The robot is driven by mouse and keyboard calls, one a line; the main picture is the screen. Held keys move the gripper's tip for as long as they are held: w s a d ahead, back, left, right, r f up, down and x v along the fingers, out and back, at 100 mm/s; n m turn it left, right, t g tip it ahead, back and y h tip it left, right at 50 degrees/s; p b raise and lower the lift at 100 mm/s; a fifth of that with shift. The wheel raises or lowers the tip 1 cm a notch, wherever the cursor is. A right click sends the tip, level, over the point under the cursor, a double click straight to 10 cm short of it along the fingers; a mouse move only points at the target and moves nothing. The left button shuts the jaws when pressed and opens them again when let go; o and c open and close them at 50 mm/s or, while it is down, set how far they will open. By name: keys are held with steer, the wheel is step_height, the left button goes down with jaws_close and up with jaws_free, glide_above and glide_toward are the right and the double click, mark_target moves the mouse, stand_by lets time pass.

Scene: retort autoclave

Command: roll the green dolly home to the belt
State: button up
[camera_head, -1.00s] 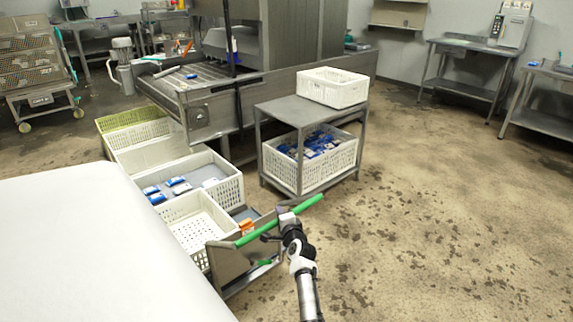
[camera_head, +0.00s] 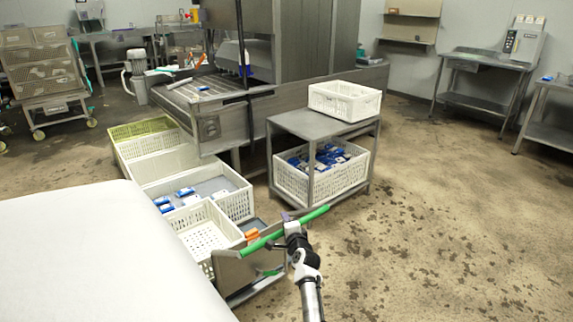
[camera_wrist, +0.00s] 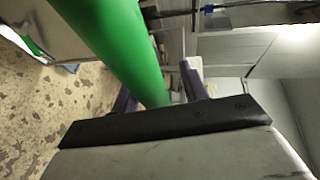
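The green dolly is a low steel cart (camera_head: 232,270) with a green push bar (camera_head: 262,243) at its near end, left of picture centre. A white crate (camera_head: 196,238) stands at its near end, with orange items beside it. My gripper (camera_head: 293,228) is at the right part of the green bar. In the wrist view the green bar (camera_wrist: 120,45) runs between the two dark fingers (camera_wrist: 155,92), which appear closed around it. The belt (camera_head: 200,90) is a steel conveyor at the back, beyond the crates.
A steel table (camera_head: 300,122) stands just right of the dolly, with a white crate (camera_head: 344,103) on top and a crate of blue packs (camera_head: 320,176) below. More crates (camera_head: 150,142) lie toward the belt. A white surface (camera_head: 90,250) fills the lower left. The floor at right is clear.

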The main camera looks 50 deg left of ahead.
steer(key=shift+d+f, duration=0.1)
steer(key=p+v, duration=0.1)
steer(key=v, duration=1.3)
stand_by(0.4)
